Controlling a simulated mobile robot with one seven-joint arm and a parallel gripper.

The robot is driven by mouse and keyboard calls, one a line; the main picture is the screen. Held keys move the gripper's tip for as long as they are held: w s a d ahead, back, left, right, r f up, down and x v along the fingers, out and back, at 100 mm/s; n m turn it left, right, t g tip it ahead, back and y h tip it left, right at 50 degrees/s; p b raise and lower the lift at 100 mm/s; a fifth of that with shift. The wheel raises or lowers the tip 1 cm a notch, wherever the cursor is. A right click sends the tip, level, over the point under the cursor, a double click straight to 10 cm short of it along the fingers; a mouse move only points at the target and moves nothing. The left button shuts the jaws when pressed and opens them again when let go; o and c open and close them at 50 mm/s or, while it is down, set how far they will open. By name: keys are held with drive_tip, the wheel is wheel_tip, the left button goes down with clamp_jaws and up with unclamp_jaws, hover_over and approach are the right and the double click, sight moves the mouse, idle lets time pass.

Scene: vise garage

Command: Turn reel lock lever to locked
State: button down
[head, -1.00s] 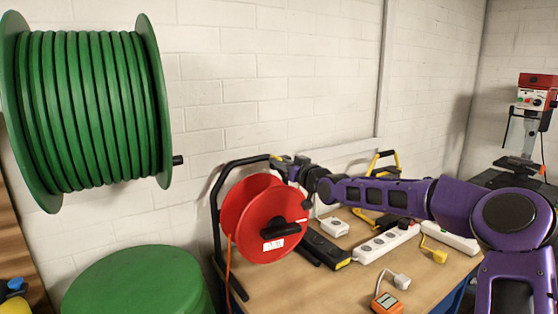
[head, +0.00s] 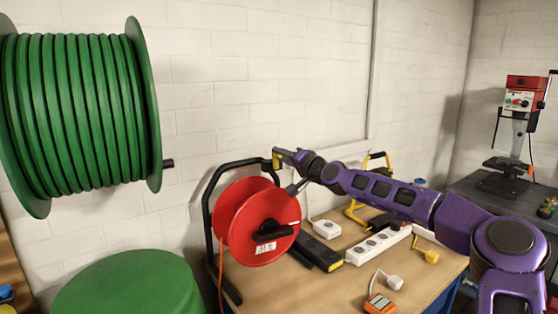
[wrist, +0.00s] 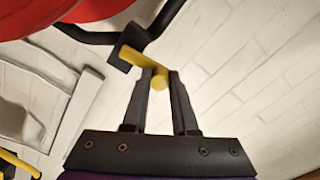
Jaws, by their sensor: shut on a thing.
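The red cable reel (head: 258,222) hangs in a black tube frame (head: 206,215) on the workbench. The yellow lock lever (head: 276,160) is at the frame's top right corner, small in the head view. In the wrist view the yellow lever (wrist: 137,59) sticks out from a black block (wrist: 124,55) on the black frame tube. My gripper (wrist: 160,77) is shut on the lever's rounded free end, one finger on each side. In the head view my gripper (head: 286,158) reaches it from the right. The lever's lock marking is not readable.
A white power strip (head: 378,245), a white socket block (head: 326,228), a black-and-yellow box (head: 322,252) and an orange meter (head: 379,303) lie on the workbench below my arm. A large green hose reel (head: 80,110) is on the wall at left. A white wall stands close behind.

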drive_tip(key=shift+w+d+m, duration=0.1)
drive_tip(key=shift+d+m, duration=0.15)
drive_tip(key=shift+m, duration=0.35)
drive_tip(key=c, duration=0.7)
unclamp_jaws()
drive_tip(key=shift+d, duration=0.1)
drive_tip(key=b+v, duration=0.2)
drive_tip(key=v, duration=1.5)
drive_tip(key=shift+d, duration=0.1)
